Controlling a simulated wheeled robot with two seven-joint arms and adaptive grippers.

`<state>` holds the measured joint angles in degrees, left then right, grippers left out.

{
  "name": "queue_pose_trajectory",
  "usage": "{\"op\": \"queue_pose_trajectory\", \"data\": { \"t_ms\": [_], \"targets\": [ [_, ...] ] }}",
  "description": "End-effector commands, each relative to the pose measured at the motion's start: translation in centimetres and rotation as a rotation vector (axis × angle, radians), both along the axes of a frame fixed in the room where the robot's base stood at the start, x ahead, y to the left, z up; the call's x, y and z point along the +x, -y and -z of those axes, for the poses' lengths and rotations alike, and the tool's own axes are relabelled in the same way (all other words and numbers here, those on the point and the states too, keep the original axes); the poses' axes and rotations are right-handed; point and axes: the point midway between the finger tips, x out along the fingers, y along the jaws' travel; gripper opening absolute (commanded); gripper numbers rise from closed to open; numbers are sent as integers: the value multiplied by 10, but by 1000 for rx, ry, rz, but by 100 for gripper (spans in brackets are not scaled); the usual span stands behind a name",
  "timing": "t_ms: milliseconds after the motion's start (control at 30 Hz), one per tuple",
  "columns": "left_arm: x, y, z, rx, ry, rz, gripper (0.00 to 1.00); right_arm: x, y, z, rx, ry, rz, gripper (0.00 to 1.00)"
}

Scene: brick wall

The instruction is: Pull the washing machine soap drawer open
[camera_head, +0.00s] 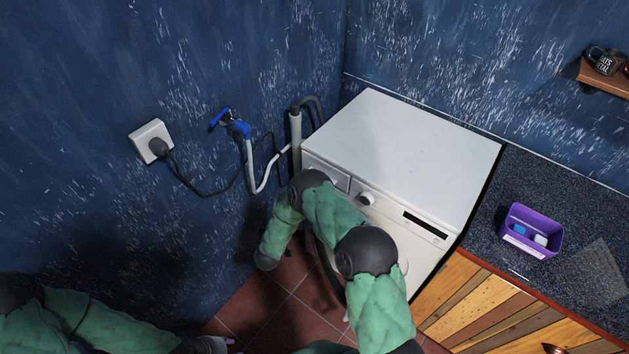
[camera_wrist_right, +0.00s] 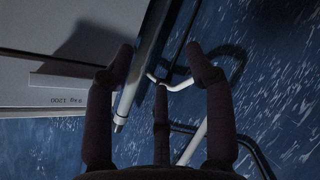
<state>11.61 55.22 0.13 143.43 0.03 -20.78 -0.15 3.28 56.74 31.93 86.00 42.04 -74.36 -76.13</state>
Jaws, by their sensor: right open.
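The white washing machine (camera_head: 400,150) stands in the corner in the head view. Its soap drawer (camera_head: 325,171) is at the left end of the front panel, partly covered by my right arm; it looks flush. In the right wrist view, the pale drawer front (camera_wrist_right: 55,92) with printed "kg 1200" is at the left, seen upside down. My right gripper (camera_wrist_right: 160,70) is open with nothing between its fingers; its left finger overlaps the drawer's edge, contact unclear.
A pipe and hoses (camera_head: 295,135) run beside the machine's left side. A wall socket (camera_head: 150,138) and blue tap (camera_head: 235,127) are on the left wall. A dark counter (camera_head: 520,190) with a purple box (camera_head: 532,230) adjoins on the right. Tiled floor lies in front.

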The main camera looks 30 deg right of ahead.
Motion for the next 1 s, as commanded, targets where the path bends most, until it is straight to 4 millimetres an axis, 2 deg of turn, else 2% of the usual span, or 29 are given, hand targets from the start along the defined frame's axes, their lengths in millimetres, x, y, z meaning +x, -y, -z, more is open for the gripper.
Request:
{"op": "queue_pose_trajectory", "data": {
  "t_ms": [100,200,400,567,667,1000],
  "targets": [
    [-1,0,-5,0,-1,0,40,7,20,-32,-268,-17,93,54],
    [-1,0,-8,0,-2,1,40,2,30,-55,-447,-69,181,54],
    [0,0,-10,0,-1,0,40,-13,38,-82,-645,-173,310,54],
    [0,0,-9,0,0,0,40,-16,45,-88,-687,-205,344,54],
    [0,0,-6,0,0,0,40,-12,55,-88,-687,-207,347,54],
    [0,0,7,0,0,0,40,10,109,-86,-686,-206,345,54]
  ]
}}
